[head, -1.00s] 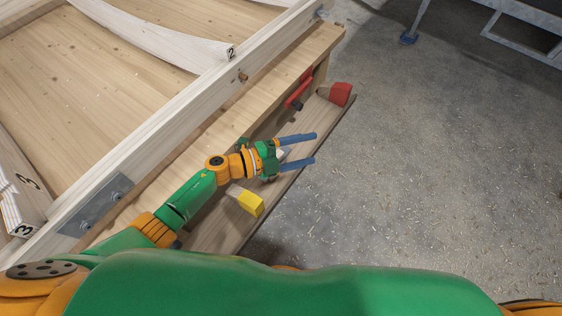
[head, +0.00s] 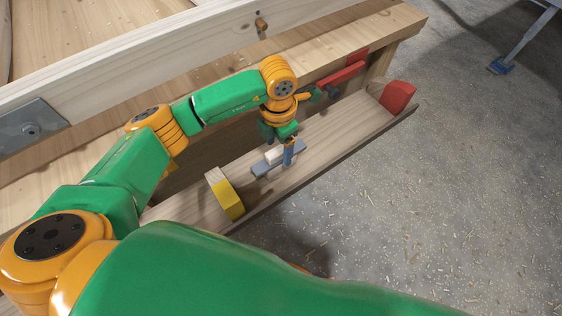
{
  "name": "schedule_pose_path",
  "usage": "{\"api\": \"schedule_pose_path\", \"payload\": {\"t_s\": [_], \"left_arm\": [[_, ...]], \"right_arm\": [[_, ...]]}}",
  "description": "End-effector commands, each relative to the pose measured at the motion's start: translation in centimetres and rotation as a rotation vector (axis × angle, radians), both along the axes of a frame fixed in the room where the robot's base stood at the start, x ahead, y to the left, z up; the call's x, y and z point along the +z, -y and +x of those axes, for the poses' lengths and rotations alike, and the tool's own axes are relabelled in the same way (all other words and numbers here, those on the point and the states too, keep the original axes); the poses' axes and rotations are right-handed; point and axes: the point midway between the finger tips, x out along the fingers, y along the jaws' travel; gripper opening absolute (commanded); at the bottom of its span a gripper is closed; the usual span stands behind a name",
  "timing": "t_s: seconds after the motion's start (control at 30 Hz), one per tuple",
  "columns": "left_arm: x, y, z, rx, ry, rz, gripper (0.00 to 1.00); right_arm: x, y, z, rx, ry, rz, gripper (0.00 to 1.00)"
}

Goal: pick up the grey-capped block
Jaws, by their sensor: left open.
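The grey-capped block (head: 263,169) lies on the narrow wooden ledge, with a pale part and a blue-grey part showing. My left gripper (head: 287,158) points down right at the block, with a blue finger in front of its right part. The jaws are open; the second finger is hard to make out, and I cannot tell whether the fingers touch the block. My right gripper is not in view.
A yellow-capped block (head: 229,200) lies nearer on the ledge (head: 335,140), left of the gripper. A red-capped block (head: 398,97) sits at the ledge's far end. A red bar (head: 341,77) is on the bench side. Concrete floor lies to the right.

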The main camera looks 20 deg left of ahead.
Motion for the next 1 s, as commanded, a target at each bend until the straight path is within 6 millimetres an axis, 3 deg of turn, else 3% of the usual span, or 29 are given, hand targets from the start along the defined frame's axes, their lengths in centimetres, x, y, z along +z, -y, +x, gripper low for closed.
{"api": "schedule_pose_path", "payload": {"t_s": [0.3,0.57,0.67,0.87,1.0], "left_arm": [[-5.8,0.1,-0.3,0.001,-0.005,-0.003,0.75],[-6.3,0.1,-0.2,0.000,-0.002,-0.004,0.75],[-6.3,0.1,-0.2,0.000,-0.002,-0.004,0.53],[-6.3,0.1,-0.2,0.000,-0.002,-0.004,0.00],[-6.3,0.1,-0.2,0.000,-0.002,-0.004,0.00]], "right_arm": [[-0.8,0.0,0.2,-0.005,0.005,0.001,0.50],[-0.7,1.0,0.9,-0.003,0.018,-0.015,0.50],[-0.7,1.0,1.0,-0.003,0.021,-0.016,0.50],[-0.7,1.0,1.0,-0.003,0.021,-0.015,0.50],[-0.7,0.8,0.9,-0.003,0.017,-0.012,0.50]]}}
